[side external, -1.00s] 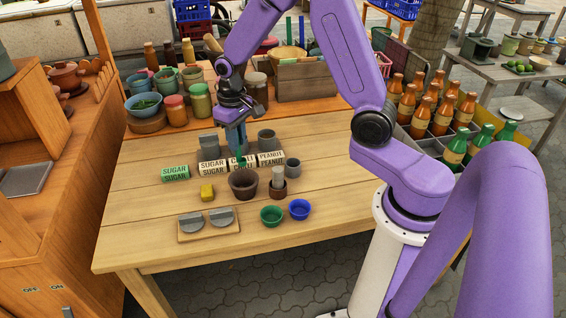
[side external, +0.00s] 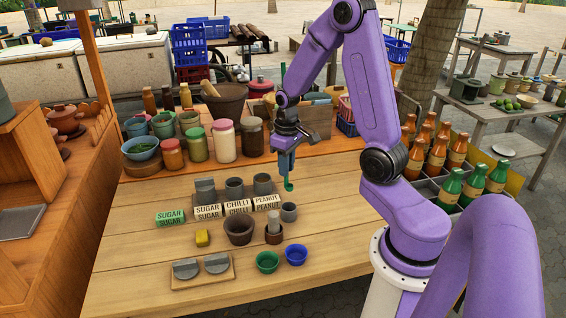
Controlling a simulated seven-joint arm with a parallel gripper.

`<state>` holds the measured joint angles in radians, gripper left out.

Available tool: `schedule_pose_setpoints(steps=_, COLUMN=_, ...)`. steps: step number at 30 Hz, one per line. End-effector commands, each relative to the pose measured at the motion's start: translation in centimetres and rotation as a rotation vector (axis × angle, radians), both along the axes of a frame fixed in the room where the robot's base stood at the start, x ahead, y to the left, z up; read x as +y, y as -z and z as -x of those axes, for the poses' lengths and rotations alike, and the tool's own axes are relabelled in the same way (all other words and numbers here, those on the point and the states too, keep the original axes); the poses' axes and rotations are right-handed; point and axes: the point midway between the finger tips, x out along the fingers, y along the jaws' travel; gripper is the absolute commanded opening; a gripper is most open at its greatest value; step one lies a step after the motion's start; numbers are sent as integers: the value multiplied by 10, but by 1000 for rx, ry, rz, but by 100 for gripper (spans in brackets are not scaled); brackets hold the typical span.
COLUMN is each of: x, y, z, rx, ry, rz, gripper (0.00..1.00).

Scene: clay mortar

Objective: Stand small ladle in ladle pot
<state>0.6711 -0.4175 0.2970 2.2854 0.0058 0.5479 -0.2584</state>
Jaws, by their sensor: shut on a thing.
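My gripper (side external: 287,160) points down above the back right part of the table. It is shut on a small green ladle (side external: 289,186), which hangs upright with its bowl end down, clear of the tabletop. Which vessel is the ladle pot cannot be told for sure. Two grey pots stand behind the label blocks, one on the left (side external: 234,188) and one on the right (side external: 263,184). A smaller grey pot (side external: 289,212) stands in front of the peanut block, below the ladle in the picture. All three stand upright.
White label blocks (side external: 238,207) and a green sugar block (side external: 170,218) form a row. In front are a brown mortar (side external: 239,232), a brown holder with a pale cylinder (side external: 273,234), a green bowl (side external: 267,262) and a blue bowl (side external: 296,255). Jars (side external: 224,142) line the back.

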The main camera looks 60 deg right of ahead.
Motion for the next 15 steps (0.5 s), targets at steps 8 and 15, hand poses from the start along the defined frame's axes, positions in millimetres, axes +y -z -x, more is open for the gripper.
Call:
schedule_pose_setpoints(steps=8, x=1, y=20, z=1, rx=3, ry=1, rz=-1, gripper=0)
schedule_pose_setpoints(steps=15, x=0, y=36, z=1, rx=3, ry=2, rz=-1, gripper=0)
